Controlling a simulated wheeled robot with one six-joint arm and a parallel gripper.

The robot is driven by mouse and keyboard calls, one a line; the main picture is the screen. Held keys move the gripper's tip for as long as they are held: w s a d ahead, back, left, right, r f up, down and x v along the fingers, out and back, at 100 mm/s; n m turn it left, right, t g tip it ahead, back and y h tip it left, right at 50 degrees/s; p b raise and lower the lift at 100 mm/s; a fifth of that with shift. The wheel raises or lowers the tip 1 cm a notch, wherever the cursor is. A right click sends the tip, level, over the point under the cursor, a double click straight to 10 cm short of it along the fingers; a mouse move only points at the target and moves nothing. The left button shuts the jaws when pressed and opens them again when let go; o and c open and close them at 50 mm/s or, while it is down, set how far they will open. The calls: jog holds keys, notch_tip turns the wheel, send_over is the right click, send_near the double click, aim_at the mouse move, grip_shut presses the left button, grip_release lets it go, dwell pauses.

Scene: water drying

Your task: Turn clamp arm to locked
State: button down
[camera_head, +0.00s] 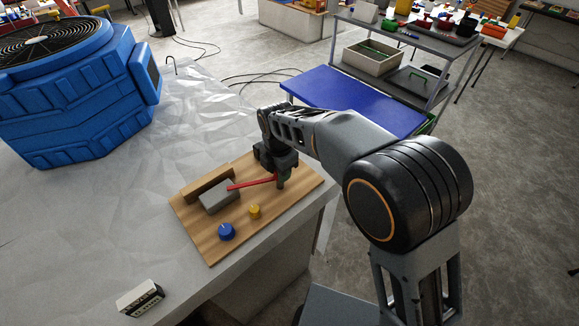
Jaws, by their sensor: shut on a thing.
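The clamp arm is a thin red bar (250,183) on the wooden board (210,250). It runs from the grey block (219,197) at left to my gripper at right. My gripper (281,182) points down over the right part of the board and is shut on the red clamp arm at its right end. The fingertips are small and dark in this view, and part of the arm's end is hidden by them. A brown wooden bar (207,182) lies behind the grey block. A blue knob (226,231) and a yellow knob (254,211) stand on the front part of the board.
A large blue blower (75,100) stands at the back left of the grey table (90,235). A small white and black box (140,298) lies near the front edge. A blue-topped cart (350,98) and shelves are behind. The table left of the board is clear.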

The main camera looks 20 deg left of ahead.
jog(key=shift+r, duration=0.1)
dwell(0.3)
jog(key=c, duration=0.8)
grip_release()
notch_tip(320, 180, up, 14)
jog(key=shift+f+b, duration=0.15)
jog(key=shift+b, duration=0.15)
